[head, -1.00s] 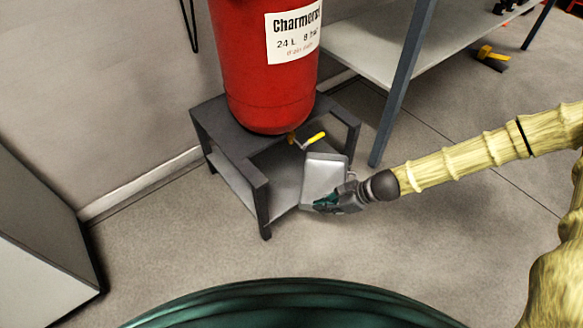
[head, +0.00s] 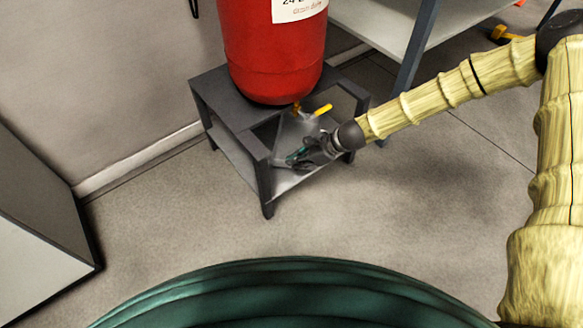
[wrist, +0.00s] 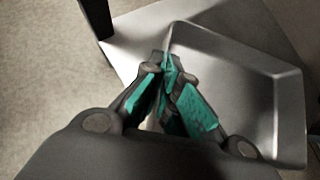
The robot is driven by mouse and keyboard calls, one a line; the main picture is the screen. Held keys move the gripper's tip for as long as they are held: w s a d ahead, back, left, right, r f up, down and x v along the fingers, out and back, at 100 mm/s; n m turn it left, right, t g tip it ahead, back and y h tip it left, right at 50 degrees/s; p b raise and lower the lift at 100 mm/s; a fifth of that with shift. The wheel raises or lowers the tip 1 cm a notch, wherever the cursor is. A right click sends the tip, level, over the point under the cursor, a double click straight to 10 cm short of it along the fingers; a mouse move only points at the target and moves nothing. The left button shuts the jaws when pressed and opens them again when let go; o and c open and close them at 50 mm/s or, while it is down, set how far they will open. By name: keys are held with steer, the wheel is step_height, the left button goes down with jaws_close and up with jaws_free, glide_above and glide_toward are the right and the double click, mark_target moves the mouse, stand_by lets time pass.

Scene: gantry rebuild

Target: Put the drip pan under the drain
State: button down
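The drip pan (wrist: 243,85) is a shallow grey metal tray with raised walls. In the wrist view my gripper (wrist: 166,68) is closed on its left rim, with teal finger pads on either side of the wall. In the head view my gripper (head: 298,157) is at the open front of the dark stand, and the pan (head: 297,130) is inside it, partly hidden by my gripper. The drain is a small brass valve (head: 297,106) with a yellow handle (head: 323,110), below the red tank (head: 275,55). The pan appears below the drain; its exact alignment is unclear.
The dark stand (head: 232,103) has legs on both sides of my gripper and a lower shelf (head: 232,157). A workbench (head: 385,35) stands behind at the right. A grey cabinet (head: 40,235) is at left. The floor in front is clear.

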steer(key=shift+w+a+f+b, duration=0.1)
steer(key=shift+w+a+b, duration=0.25)
steer(key=shift+w+a, duration=0.35)
step_height(320, 180, down, 4)
steer(key=b, duration=0.3)
steer(key=shift+r, duration=0.25)
steer(key=c, duration=1.6)
jaws_free()
steer(key=shift+c, duration=0.2)
